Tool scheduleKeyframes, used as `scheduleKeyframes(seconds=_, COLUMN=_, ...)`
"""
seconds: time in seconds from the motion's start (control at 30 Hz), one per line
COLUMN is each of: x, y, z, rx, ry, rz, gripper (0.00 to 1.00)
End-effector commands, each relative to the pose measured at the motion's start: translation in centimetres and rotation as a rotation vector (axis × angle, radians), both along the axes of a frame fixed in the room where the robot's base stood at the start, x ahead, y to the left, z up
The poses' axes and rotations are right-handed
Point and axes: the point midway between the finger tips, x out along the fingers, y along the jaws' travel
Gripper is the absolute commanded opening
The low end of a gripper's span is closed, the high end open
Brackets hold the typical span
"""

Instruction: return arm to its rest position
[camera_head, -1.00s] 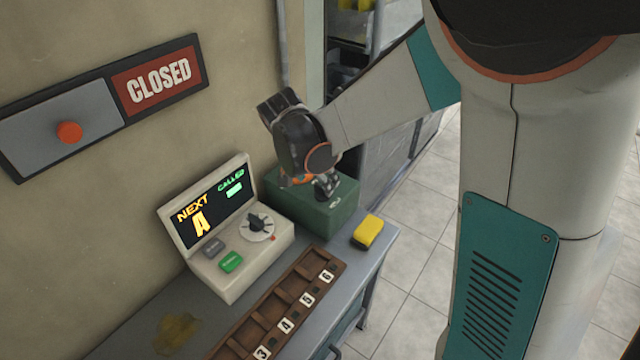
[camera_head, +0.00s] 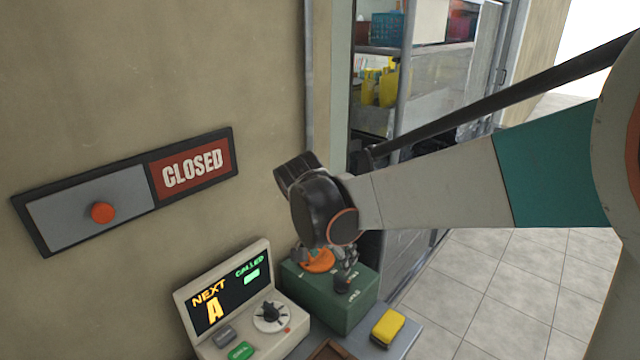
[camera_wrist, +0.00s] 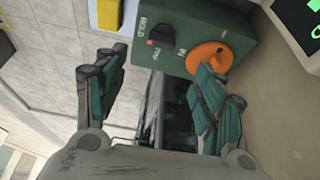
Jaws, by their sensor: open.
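My gripper (camera_wrist: 155,95) is open and empty in the wrist view, its two green-padded fingers spread apart. In that view the green box (camera_wrist: 238,22) is just beyond the fingers, with an orange round knob (camera_wrist: 207,57) by the right finger and a black switch (camera_wrist: 160,36). I cannot tell whether the right finger touches the orange knob. In the head view my arm reaches in from the right, and the dark wrist hangs over the green box (camera_head: 338,300). The fingers are mostly hidden there behind the wrist.
A counter console (camera_head: 240,300) reading NEXT A stands left of the green box. A yellow sponge-like block (camera_head: 388,328) lies to its right. A CLOSED sign (camera_head: 190,168) with a slider is on the wall. Shelves (camera_head: 385,50) stand behind; tiled floor is open at right.

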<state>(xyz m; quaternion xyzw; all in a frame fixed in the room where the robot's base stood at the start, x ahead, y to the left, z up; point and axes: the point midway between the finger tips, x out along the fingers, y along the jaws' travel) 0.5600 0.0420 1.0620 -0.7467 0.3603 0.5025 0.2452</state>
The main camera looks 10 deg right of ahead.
Motion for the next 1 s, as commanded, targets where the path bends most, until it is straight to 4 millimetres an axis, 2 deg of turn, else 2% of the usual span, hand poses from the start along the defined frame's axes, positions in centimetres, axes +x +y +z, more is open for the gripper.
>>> scheduleKeyframes(seconds=0.03, x=-1.3, y=-0.5, z=0.6, rx=0.005, ry=0.0, rz=0.032, gripper=0.63)
scheduleKeyframes(seconds=0.2, x=-4.8, y=-1.8, z=2.7, rx=0.025, ry=-0.012, rz=0.2, gripper=0.63)
scheduleKeyframes(seconds=0.4, x=-9.1, y=-2.9, z=4.4, rx=0.029, ry=-0.049, rz=0.405, gripper=0.63)
scheduleKeyframes(seconds=0.6, x=-13.3, y=-3.7, z=5.0, rx=0.004, ry=-0.103, rz=0.597, gripper=0.63)
scheduleKeyframes(seconds=0.8, x=-16.9, y=-4.0, z=4.8, rx=-0.048, ry=-0.165, rz=0.768, gripper=0.63)
scheduleKeyframes(seconds=1.0, x=-18.9, y=-4.1, z=4.4, rx=-0.096, ry=-0.207, rz=0.87, gripper=0.63)
